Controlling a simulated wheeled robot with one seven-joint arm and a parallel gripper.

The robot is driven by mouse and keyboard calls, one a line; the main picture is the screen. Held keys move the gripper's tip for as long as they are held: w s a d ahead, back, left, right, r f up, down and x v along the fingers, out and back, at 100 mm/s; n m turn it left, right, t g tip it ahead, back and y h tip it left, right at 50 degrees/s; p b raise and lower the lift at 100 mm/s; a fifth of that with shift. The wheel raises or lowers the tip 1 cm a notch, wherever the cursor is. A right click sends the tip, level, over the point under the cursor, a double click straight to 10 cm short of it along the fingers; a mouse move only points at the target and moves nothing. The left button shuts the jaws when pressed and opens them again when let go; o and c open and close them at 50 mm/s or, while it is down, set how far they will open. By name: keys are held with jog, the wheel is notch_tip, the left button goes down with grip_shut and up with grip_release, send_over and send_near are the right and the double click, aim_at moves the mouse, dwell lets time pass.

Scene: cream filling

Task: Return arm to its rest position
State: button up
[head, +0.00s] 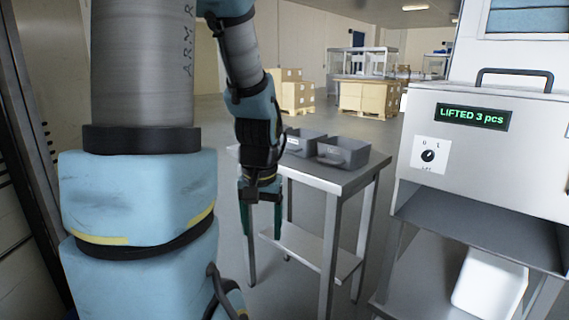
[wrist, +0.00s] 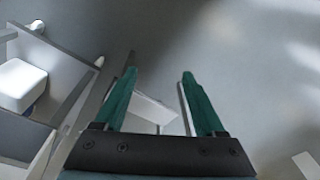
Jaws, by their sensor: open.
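My arm hangs down in front of the small steel table in the head view. My gripper (head: 261,215) points downward with its green fingers beside the table's left front leg. In the wrist view the two green fingers of my gripper (wrist: 160,85) are spread apart with nothing between them but the grey floor and a pale strip farther off. The gripper is open and empty.
The steel table (head: 345,181) carries two grey bins (head: 342,153). A white machine (head: 488,140) with the display "LIFTED 3 pcs" stands at the right, with a white container (head: 490,284) below. Cardboard boxes (head: 364,98) stand far back; open floor lies between.

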notch_tip(320, 180, up, 16)
jog(key=s+a+n+p, duration=0.1)
jog(key=s+p, duration=0.1)
jog(key=p, duration=1.4)
jog(key=shift+s+a, duration=0.2)
jog(key=shift+a, duration=0.2)
jog(key=shift+f, duration=0.15)
dwell(1.6)
